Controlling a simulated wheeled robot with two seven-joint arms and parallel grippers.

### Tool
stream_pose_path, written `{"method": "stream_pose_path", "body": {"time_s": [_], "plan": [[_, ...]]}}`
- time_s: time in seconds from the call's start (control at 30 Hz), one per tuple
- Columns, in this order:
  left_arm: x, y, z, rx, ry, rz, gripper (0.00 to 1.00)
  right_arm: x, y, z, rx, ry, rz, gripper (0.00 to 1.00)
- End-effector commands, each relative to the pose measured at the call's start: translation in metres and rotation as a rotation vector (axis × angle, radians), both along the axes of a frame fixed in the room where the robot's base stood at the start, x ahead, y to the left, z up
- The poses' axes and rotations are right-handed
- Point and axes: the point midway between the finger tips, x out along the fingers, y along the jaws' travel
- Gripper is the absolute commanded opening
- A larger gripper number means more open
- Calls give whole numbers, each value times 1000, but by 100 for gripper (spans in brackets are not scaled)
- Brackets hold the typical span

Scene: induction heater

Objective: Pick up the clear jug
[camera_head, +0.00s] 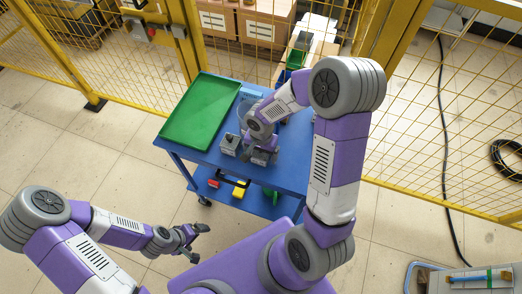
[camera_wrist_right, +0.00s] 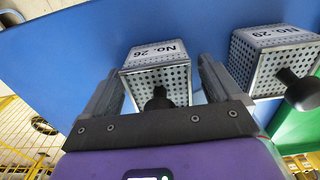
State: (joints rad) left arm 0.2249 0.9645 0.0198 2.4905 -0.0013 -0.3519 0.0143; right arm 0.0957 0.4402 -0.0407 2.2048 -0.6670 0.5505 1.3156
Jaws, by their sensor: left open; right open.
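What looks like the clear jug (camera_head: 242,108) stands on the blue cart beside the green tray, faint and partly hidden by my right arm. The jug does not show in the right wrist view. My right gripper (camera_head: 250,150) is open, low over the cart at the small metal boxes, on the near side of the jug. In the right wrist view its open fingers (camera_wrist_right: 158,80) are on either side of a perforated metal box marked No. 26 (camera_wrist_right: 174,76); I cannot tell whether they touch it. My left gripper (camera_head: 200,243) is open and empty, away from the cart.
The blue cart (camera_head: 204,157) carries a green tray (camera_head: 203,108) at the left. A second metal box, No. 29 (camera_wrist_right: 258,75), stands to the right of No. 26. Red and yellow items (camera_head: 238,192) lie on the lower shelf. A yellow fence (camera_head: 130,70) runs behind.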

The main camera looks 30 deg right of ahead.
Motion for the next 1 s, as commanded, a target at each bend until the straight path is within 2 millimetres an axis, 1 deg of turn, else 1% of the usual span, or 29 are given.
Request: {"method": "stream_pose_path", "body": {"time_s": [0.13, 0.5, 0.53, 0.77, 1.0], "plan": [[0, 0, 0, 0, 0, 0, 92, 0, 0, 0, 0, 0, 0, 92], [0, 0, 0, 0, 0, 0, 92, 0, 0, 1, 0, 0, 0, 35], [0, 0, 0, 0, 0, 0, 92, 0, 0, 1, 0, 0, 0, 32], [0, 0, -5, 0, 0, 0, 92, -2, 6, 0, 0, -1, 3, 32], [0, 0, -18, 0, 0, 0, 92, -10, 25, -1, 0, -1, 6, 32]]}}
